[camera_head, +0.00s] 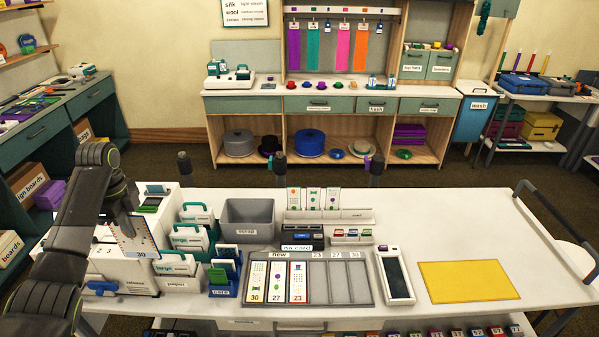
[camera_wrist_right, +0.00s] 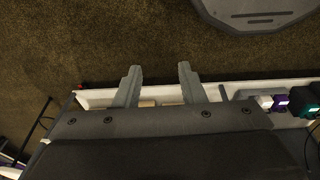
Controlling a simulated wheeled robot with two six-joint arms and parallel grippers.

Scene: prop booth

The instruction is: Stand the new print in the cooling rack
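A white print with coloured dots and the number 30 (camera_head: 136,240) hangs tilted from my left gripper (camera_head: 123,212), above a white machine at the left of the table. The fingers look closed on its upper part, and the arm hides some of them. A pale rack (camera_head: 352,215) at the back middle of the table holds several upright prints (camera_head: 313,197); I cannot tell whether it is the cooling rack. My right gripper (camera_wrist_right: 160,85) shows only in the right wrist view, with its fingers apart and nothing between them.
A grey tray (camera_head: 367,298) holds three flat cards in its left slots; its right slots are empty. Nearby are a grey scrap bin (camera_head: 248,222), white card holders (camera_head: 196,238), a dark handheld device (camera_head: 396,275) and a yellow mat (camera_head: 467,282). The table's back right is clear.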

